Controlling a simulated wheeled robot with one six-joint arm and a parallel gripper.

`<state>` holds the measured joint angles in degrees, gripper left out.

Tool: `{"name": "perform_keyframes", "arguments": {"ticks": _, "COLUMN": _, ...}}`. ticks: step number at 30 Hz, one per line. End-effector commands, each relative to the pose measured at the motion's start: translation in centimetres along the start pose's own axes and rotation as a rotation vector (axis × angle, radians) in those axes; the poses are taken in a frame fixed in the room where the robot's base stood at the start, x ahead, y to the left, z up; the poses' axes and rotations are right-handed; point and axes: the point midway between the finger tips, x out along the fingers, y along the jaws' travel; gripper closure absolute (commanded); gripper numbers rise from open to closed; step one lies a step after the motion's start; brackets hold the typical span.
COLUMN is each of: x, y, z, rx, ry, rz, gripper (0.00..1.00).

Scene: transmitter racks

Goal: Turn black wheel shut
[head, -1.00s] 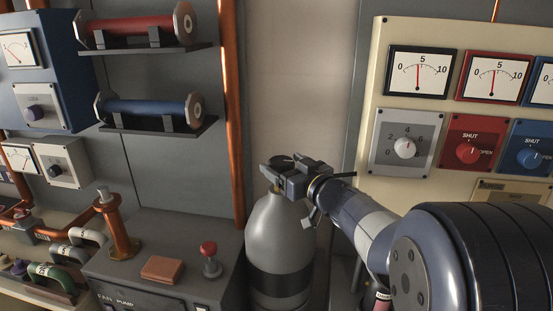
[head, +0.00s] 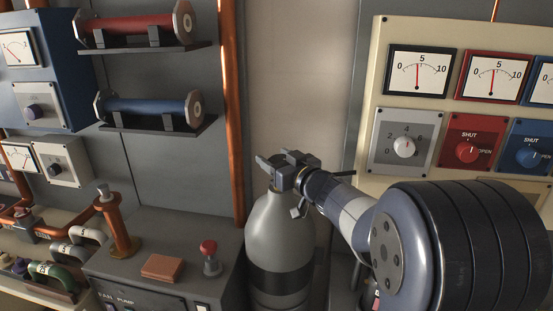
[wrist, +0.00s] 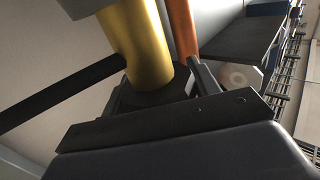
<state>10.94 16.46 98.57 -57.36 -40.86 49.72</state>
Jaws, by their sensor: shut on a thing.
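The grey cylinder (head: 281,232) with a dark band stands upright below the center of the head view. My gripper (head: 272,164) is at its top, reaching in from the right, and covers most of the valve there. In the wrist view a brass stem (wrist: 142,45) rises close beyond my gripper's dark jaw parts. A thin black bar (wrist: 60,97), apparently part of the black wheel, runs from the stem to the left. My gripper is shut on the black wheel. The exact contact and the wheel's turn are hidden.
A cream panel (head: 377,90) with gauges and knobs stands right of the cylinder. A copper pipe (head: 232,120) and a shelf with a blue tube (head: 150,108) are at left. A grey box (head: 185,240) with a red knob (head: 209,249) stands close to the cylinder's left.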

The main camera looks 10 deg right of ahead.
Motion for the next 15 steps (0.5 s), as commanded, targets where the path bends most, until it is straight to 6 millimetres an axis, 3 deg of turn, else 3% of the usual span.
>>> {"name": "perform_keyframes", "arguments": {"ticks": 5, "x": -0.01, "y": 0.0, "z": -0.01, "rx": 0.0, "ry": 0.0, "rz": 0.0, "gripper": 0.65}}
{"name": "perform_keyframes", "arguments": {"ticks": 15, "x": 0.06, "y": 0.0, "z": 0.06, "rx": -0.002, "ry": 0.004, "rz": 0.029, "gripper": 0.65}}
